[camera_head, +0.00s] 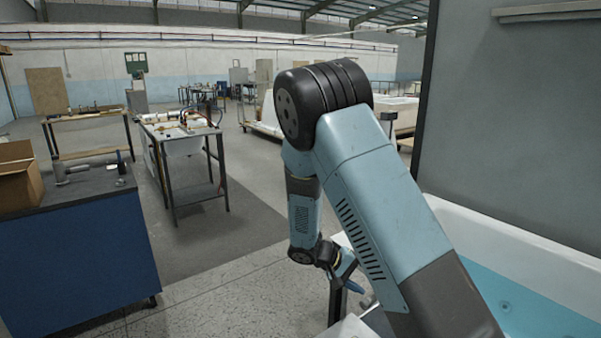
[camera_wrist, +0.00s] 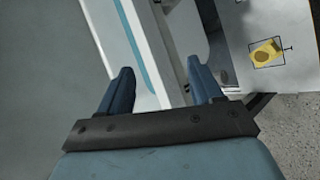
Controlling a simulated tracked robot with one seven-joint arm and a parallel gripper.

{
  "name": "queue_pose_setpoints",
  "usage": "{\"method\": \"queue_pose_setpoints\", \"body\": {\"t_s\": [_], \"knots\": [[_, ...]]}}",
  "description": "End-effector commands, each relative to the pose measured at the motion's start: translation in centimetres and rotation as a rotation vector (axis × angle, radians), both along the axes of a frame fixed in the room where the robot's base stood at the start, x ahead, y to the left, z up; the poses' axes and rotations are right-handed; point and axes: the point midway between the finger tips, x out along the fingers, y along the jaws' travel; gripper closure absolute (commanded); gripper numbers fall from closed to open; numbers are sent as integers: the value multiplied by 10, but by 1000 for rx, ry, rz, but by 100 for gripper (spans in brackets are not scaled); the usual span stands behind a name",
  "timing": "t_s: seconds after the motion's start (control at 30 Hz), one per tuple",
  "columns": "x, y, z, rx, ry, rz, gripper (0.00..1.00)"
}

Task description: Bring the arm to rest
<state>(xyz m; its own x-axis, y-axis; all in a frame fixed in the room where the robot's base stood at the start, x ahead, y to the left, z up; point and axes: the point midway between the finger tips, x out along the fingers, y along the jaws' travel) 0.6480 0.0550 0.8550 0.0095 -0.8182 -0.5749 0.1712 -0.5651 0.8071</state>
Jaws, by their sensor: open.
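My arm reaches up and forward in the head view, bends at a black joint, and its forearm hangs down. My gripper (camera_wrist: 160,88) is at the bottom of the wrist view, with its two blue fingers spread apart and nothing between them. In the head view the gripper (camera_head: 352,280) is small and partly hidden behind my upper arm. Below and beyond the fingers is the rim of a white bathtub shell (camera_wrist: 150,50), which does not appear to touch them. The bathtub shell (camera_head: 520,250) also shows at the right of the head view, with a blue inside.
A white tabletop with a yellow object (camera_wrist: 264,53) lies right of the fingers in the wrist view. A blue cabinet (camera_head: 85,262) with a cardboard box (camera_head: 18,180) stands at left. A workbench (camera_head: 190,140) stands further back. The floor between is clear. A grey panel (camera_head: 515,120) rises behind the tub.

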Motion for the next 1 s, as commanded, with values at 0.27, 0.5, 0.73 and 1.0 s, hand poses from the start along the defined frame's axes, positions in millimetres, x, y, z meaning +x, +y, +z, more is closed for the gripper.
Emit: {"method": "queue_pose_setpoints", "body": {"t_s": [0.27,0.5,0.73,1.0], "knots": [[-21,-17,61,188,-9,-86,35],[-45,-30,110,347,-29,-130,35],[-71,-42,155,493,-71,-150,35],[-107,-53,204,647,-139,-145,35]]}}
